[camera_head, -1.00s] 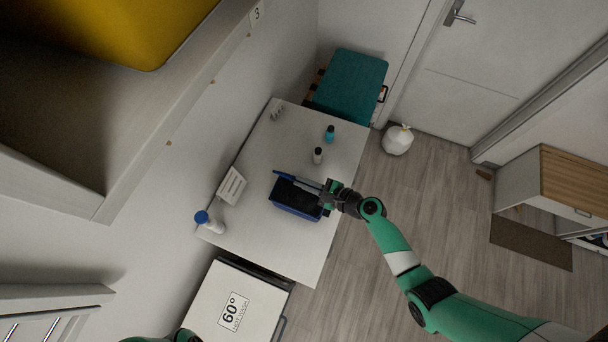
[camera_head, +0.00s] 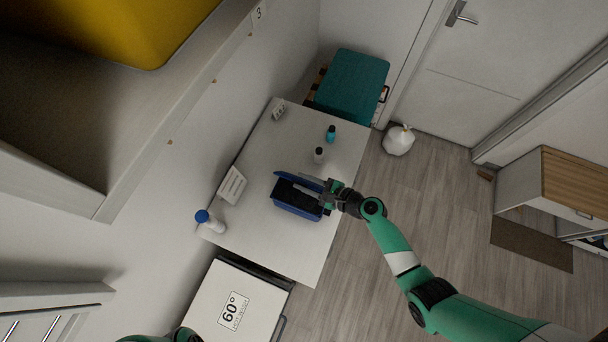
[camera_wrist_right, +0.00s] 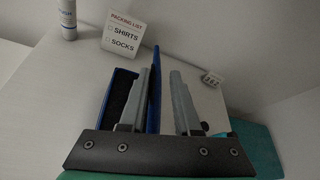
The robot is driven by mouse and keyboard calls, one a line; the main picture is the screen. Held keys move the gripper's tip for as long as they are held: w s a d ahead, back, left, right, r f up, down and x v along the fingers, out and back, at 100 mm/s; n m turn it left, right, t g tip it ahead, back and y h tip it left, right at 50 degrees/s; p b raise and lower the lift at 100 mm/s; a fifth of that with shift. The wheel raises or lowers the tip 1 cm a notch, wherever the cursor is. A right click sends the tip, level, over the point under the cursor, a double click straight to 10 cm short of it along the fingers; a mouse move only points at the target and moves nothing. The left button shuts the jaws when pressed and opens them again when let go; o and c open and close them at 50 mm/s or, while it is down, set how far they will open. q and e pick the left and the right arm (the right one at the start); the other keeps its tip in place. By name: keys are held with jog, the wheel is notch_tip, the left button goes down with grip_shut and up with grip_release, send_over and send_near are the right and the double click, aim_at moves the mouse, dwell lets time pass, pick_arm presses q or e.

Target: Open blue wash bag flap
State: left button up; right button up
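The blue wash bag (camera_head: 293,211) lies on the white table with its dark inside showing. Its blue flap (camera_head: 292,176) stands raised along the bag's far edge. In the right wrist view the flap (camera_wrist_right: 155,85) stands nearly upright, edge-on, between the fingers of my right gripper (camera_wrist_right: 165,85). It is close against the left finger, with a gap to the right finger; I cannot tell whether it touches. The dark opening of the bag (camera_wrist_right: 118,98) shows left of the flap. In the head view my right gripper (camera_head: 326,189) is over the bag's right end. My left gripper is not clearly visible.
A packing-list sign (camera_head: 232,185) and a white bottle with a blue cap (camera_head: 209,221) stand on the table's left side. A white bottle (camera_head: 319,155), a teal bottle (camera_head: 330,133) and a small numbered block (camera_head: 279,112) are farther back. A teal case (camera_head: 350,84) stands beyond the table.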

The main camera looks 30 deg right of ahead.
dwell(0.4)
jog(key=p+v, duration=0.7)
jog(key=v, duration=0.6)
jog(key=shift+s, duration=0.3)
jog(key=shift+a, duration=0.15)
dwell(0.4)
